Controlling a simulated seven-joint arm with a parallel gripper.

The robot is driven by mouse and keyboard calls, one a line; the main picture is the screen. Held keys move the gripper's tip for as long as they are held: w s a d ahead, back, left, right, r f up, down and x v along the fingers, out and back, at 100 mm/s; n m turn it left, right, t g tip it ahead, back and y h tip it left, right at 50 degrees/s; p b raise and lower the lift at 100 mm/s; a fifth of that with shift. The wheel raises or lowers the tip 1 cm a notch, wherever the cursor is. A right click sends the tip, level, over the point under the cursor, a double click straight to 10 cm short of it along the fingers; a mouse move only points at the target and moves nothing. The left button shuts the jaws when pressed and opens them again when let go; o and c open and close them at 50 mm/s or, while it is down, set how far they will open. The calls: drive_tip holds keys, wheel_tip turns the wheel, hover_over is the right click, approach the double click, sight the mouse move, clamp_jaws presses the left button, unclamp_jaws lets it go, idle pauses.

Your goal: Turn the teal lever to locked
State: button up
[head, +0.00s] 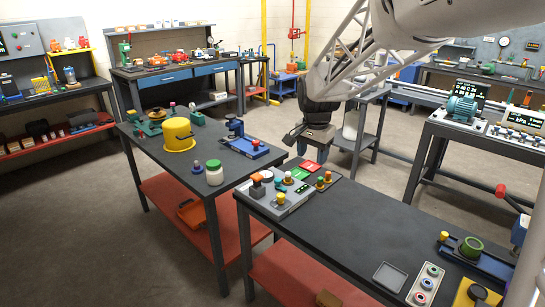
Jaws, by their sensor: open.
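A grey control panel (293,207) lies on the near dark bench. A small teal piece (280,184) shows on it, between an orange-topped handle (257,188) and a white knob (288,179). It looks like the teal lever, but it is too small here to tell which way it points or any lock marking. My gripper (311,150) hangs above and behind the panel, to the right of the teal piece and apart from it. It is open, and I see nothing held in it.
A yellow knob (281,198) and a plate with red and green labels (302,171) crowd the teal piece. Small knobs (323,180) stand to the right. The bench middle (365,220) is clear.

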drive_tip(key=w+a+f+m, duration=0.2)
drive_tip(key=w+f, duration=0.2)
drive_tip(key=w, duration=0.3)
drive_tip(key=w+a+f+m, duration=0.15)
drive_tip(key=w+f, duration=0.25)
drive_tip(key=w, duration=0.4)
drive_tip(key=m+g, duration=0.1)
drive_tip(key=m, duration=0.2)
hover_over(278, 179)
drive_tip(key=shift+n, duration=0.25)
wheel_tip(278, 179, down, 11)
drive_tip(key=shift+r, duration=0.2)
drive_tip(key=shift+f, duration=0.15)
drive_tip(key=shift+s+f, duration=0.1)
drive_tip(key=shift+f, duration=3.65)
drive_tip(key=c, duration=0.9)
